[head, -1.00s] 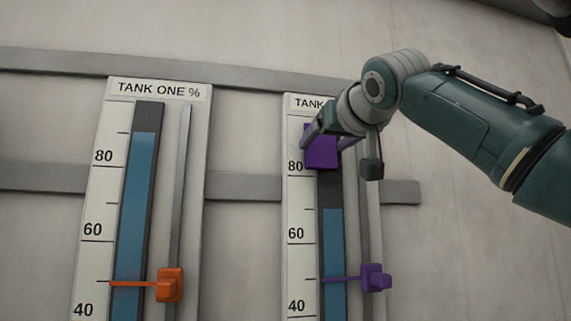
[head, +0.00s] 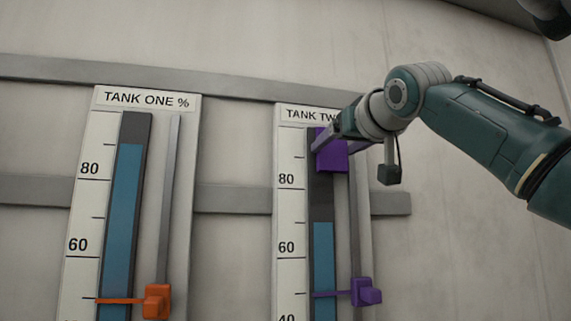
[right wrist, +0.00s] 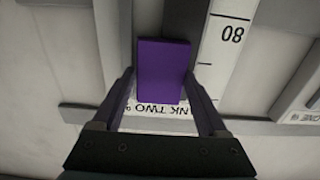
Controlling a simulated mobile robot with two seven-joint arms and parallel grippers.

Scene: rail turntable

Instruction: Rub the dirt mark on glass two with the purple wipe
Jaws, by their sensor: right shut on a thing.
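Glass two, the tank two gauge glass (head: 323,265), shows blue liquid to a little above 60 and dark glass above. My right gripper (head: 337,151) is shut on the purple wipe (head: 333,158), a flat block held in front of the upper glass, above the 80 line. In the right wrist view the wipe (right wrist: 163,72) sits between the two fingers, beside the scale strip. I cannot tell whether the wipe touches the glass. I see no dirt mark; the wipe and fingers cover part of the upper glass. My left gripper is not in view.
The tank one gauge (head: 126,220) stands to the left with an orange slider (head: 157,302). A purple slider (head: 366,292) sits on a rail right of glass two. Grey horizontal bars (head: 236,198) cross the wall behind. The wall between the gauges is otherwise clear.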

